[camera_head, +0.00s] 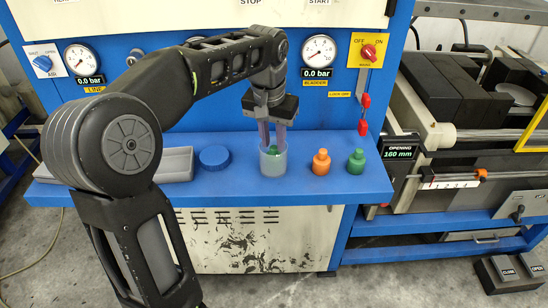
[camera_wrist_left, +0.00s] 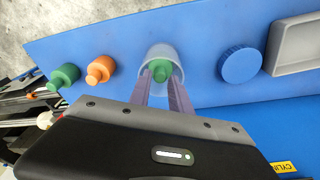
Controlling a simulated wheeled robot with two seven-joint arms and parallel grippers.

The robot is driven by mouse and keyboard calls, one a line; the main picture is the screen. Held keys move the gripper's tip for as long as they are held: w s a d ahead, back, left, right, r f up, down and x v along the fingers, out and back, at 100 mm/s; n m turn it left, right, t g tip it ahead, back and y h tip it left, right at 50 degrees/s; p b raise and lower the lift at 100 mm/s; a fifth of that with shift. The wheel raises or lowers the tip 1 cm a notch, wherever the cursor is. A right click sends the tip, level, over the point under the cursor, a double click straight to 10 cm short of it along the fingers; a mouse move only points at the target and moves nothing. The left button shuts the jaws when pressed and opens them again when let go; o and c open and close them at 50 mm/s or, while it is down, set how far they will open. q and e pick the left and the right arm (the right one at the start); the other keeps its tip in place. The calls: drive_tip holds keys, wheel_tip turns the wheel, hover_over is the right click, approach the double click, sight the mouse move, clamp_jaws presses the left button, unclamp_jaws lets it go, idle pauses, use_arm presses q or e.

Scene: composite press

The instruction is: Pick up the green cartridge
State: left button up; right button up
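A green cartridge (camera_head: 357,161) stands upright on the blue shelf, to the right of an orange cartridge (camera_head: 321,162). A second green cartridge (camera_wrist_left: 160,70) is inside a translucent cup (camera_head: 273,164). My left gripper (camera_head: 272,146) points down into this cup. In the left wrist view its two purple fingers are apart, with the top of the second green cartridge between their tips. Whether they press on it I cannot tell. The free green cartridge (camera_wrist_left: 64,76) also shows at the left of the wrist view. My right gripper is not in view.
A round blue lid (camera_head: 214,158) and a grey tray (camera_head: 160,165) lie on the blue shelf (camera_head: 235,190) left of the cup. Behind is the press panel with gauges and knobs. The front strip of the shelf is clear.

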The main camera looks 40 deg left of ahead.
use_arm(q)
drive_tip(key=shift+w+f, duration=0.2)
drive_tip(key=shift+f, duration=0.95)
drive_tip(key=shift+c, duration=0.3)
clamp_jaws()
idle(0.6)
